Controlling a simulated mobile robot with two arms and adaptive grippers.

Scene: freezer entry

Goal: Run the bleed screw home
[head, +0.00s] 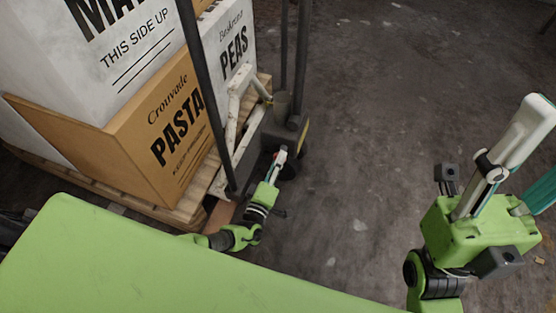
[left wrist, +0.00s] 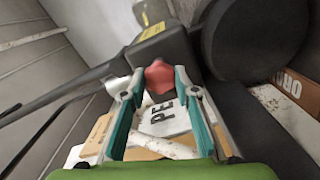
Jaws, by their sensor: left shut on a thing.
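The bleed screw (left wrist: 159,75) has a red lobed knob and sits on the dark pump housing (left wrist: 160,47) of a hand truck. My left gripper (left wrist: 158,88) has its two fingertips on either side of the knob and is shut on it. In the head view my left gripper (head: 279,159) reaches down to the housing beside the wheel; only a speck of red shows there. The screw's thread is hidden. My right gripper (head: 538,148) is raised at the right, its fingers apart and empty, with one finger cut off by the picture edge.
A wooden pallet (head: 188,213) bears a brown pasta carton (head: 130,135) and white cartons at the left. Dark upright bars (head: 205,90) and a white frame (head: 232,125) stand close to my left gripper. The grey floor (head: 390,120) is clear in the middle.

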